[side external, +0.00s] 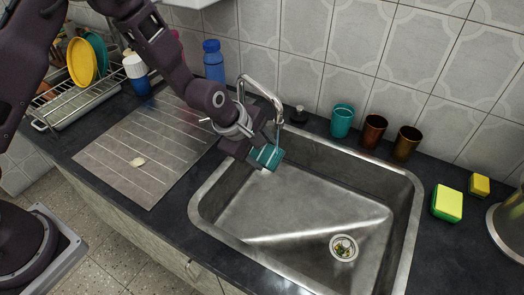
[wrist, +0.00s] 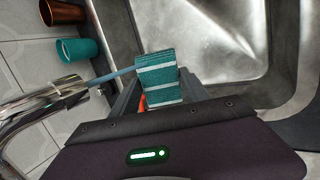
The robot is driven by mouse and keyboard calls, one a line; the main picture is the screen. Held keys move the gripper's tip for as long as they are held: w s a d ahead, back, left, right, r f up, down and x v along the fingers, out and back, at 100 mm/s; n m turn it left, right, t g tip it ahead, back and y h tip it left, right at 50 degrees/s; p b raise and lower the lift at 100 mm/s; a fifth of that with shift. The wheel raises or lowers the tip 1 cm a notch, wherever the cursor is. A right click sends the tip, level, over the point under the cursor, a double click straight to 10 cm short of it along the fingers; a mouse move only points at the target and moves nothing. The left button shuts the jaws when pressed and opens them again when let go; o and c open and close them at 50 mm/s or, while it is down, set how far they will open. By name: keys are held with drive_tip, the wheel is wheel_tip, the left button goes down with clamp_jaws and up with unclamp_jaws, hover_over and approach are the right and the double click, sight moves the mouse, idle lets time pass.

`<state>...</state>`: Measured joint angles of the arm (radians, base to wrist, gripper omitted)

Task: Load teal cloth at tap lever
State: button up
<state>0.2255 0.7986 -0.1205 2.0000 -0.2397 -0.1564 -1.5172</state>
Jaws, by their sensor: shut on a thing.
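The teal cloth (side external: 267,156), with pale stripes, is held folded in my gripper (side external: 255,150) over the sink's back left corner. It also shows in the wrist view (wrist: 158,76), sticking out from between the fingers. My gripper (wrist: 152,100) is shut on it. The chrome tap (side external: 262,92) arches just behind and above the cloth; its spout (wrist: 70,84) is close in the wrist view. A thin light-blue strand (wrist: 112,75), perhaps water, runs from the spout to the cloth. I cannot clearly make out the tap lever; my wrist partly hides the tap's base.
The steel sink (side external: 290,205) is empty except for bits in its drain (side external: 343,247). A teal tumbler (side external: 342,120) and two brown tumblers (side external: 374,131) (side external: 406,143) stand behind it. Sponges (side external: 447,203) lie right. The drainboard (side external: 150,150) and dish rack (side external: 85,95) are left.

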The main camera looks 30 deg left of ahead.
drive_tip(key=s+a, duration=0.3)
drive_tip(key=s, duration=0.4)
drive_tip(key=shift+s, duration=0.25)
idle(1.2)
drive_tip(key=s+a+r, duration=0.2)
drive_tip(key=s+r, duration=0.2)
drive_tip(key=shift+s, duration=0.3)
drive_tip(key=shift+a, duration=0.1)
idle(0.7)
